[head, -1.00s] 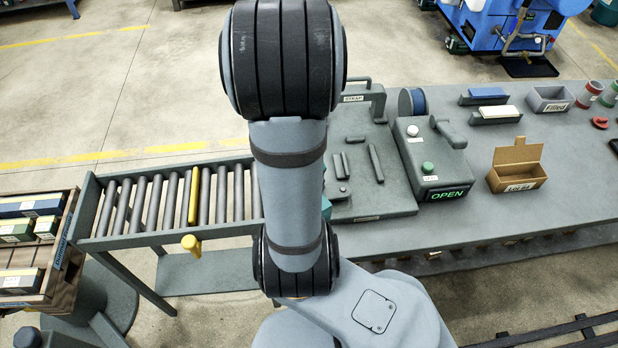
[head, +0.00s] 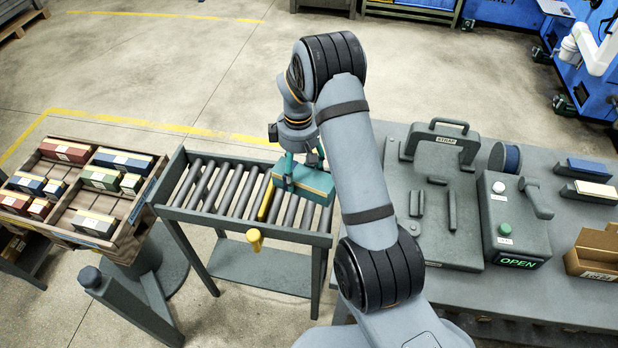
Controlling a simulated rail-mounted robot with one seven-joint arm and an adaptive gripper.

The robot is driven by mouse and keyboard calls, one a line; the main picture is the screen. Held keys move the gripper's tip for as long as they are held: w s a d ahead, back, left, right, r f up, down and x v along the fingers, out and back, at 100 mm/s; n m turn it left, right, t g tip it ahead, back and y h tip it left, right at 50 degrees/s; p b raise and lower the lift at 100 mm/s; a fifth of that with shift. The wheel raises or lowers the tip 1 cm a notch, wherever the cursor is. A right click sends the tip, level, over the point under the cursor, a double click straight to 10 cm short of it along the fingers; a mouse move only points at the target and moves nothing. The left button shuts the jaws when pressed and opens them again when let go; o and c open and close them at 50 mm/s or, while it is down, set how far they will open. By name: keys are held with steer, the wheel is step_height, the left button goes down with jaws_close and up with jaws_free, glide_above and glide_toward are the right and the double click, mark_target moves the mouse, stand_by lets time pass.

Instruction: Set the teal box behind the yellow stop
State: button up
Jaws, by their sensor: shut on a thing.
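The teal box (head: 308,183), with a tan stripe along its top, is at the right part of the roller conveyor. My gripper (head: 300,165) is shut on it from above. I cannot tell whether the box touches the rollers or hangs just over them. The yellow stop (head: 267,198) is a bar lying along the rollers, just left of the box, with a yellow knob (head: 254,239) at the conveyor's front. My arm partly hides the conveyor's right end.
A slanted rack (head: 150,190) of red, blue and green boxes stands left of the conveyor (head: 164,203). At the right is a bench with a strap press (head: 440,150), a control box (head: 512,225) lit OPEN and a cardboard box (head: 597,250). The rollers left of the stop are clear.

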steer(key=shift+w+a+r+n, duration=0.15)
steer(key=shift+w+r+n, duration=0.1)
steer(key=shift+w, duration=0.35)
steer(key=shift+w+a+r+n, duration=0.15)
steer(key=shift+w+n, duration=0.1)
steer(key=shift+w, duration=0.3)
steer(key=shift+n, duration=0.9)
steer(key=f+b, duration=0.2)
steer(key=f, duration=0.1)
steer(key=f+b, duration=0.5)
steer(key=f, duration=0.1)
steer(key=shift+w+f, duration=0.25)
steer(key=shift+f+b, duration=0.35)
steer(key=shift+b, duration=0.15)
steer(key=o, duration=1.2)
steer(key=shift+o, duration=0.7)
steer(key=shift+o, duration=1)
steer(key=shift+r, duration=0.15)
